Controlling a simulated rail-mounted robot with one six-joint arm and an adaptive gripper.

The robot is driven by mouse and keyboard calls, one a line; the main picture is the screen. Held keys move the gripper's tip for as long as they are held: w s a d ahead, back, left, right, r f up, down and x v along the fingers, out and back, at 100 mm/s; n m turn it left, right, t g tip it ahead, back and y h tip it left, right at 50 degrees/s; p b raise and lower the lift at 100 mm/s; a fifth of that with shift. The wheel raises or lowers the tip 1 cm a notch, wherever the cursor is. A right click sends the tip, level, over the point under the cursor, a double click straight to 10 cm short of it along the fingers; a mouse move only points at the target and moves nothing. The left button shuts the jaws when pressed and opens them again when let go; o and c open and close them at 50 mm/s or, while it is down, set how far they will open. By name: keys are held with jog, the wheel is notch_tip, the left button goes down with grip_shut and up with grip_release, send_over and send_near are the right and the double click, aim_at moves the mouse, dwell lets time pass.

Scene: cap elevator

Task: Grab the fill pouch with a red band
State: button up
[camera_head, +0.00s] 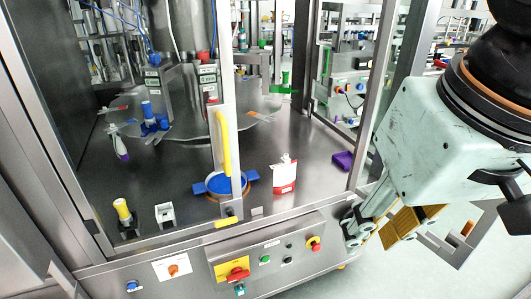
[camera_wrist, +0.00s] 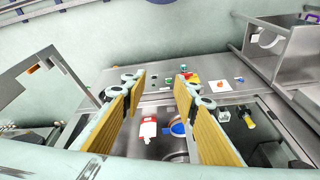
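The fill pouch (camera_head: 283,175), white with a red band, stands upright on the steel worktop, right of the blue round fixture, in the head view. It also shows in the wrist view (camera_wrist: 148,129), between my finger pads and closer to the left one. My gripper (camera_head: 392,226) is at the right in the head view, outside the machine's front edge and apart from the pouch. In the wrist view its two ribbed yellow pads (camera_wrist: 158,105) are spread wide with nothing between them.
A blue and orange round fixture (camera_head: 220,184) stands left of the pouch, behind a frame post with a yellow handle (camera_head: 222,141). A purple tray (camera_head: 343,161) lies to the right. A frame post (camera_head: 376,90) stands between my arm and the worktop. The control panel (camera_head: 265,260) is below.

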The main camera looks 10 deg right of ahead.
jog(key=w+a+f+m+g+y, duration=0.45)
jog(key=w+a+m+y, duration=0.2)
jog(key=w+a, duration=0.45)
jog(key=w+d+f+m+t+y+p, duration=0.1)
jog(key=w+f+m+t+y, duration=0.15)
jog(key=w, duration=0.55)
jog(key=w+d+f+m+t+y, duration=0.1)
jog(key=w+m+y, duration=0.25)
jog(key=w, duration=0.45)
jog(key=w+d+f+m+t+y+p, duration=0.15)
jog(key=w+m, duration=0.25)
jog(key=w, duration=0.5)
jog(key=m+t+h, duration=0.3)
jog(key=m+t, duration=0.7)
jog(key=m, duration=0.1)
send_near(288, 159)
jog(key=v, duration=0.3)
jog(key=shift+w+d, duration=0.15)
jog(key=shift+w, duration=0.05)
jog(key=shift+b+x, duration=0.35)
jog(key=shift+x, duration=3.95)
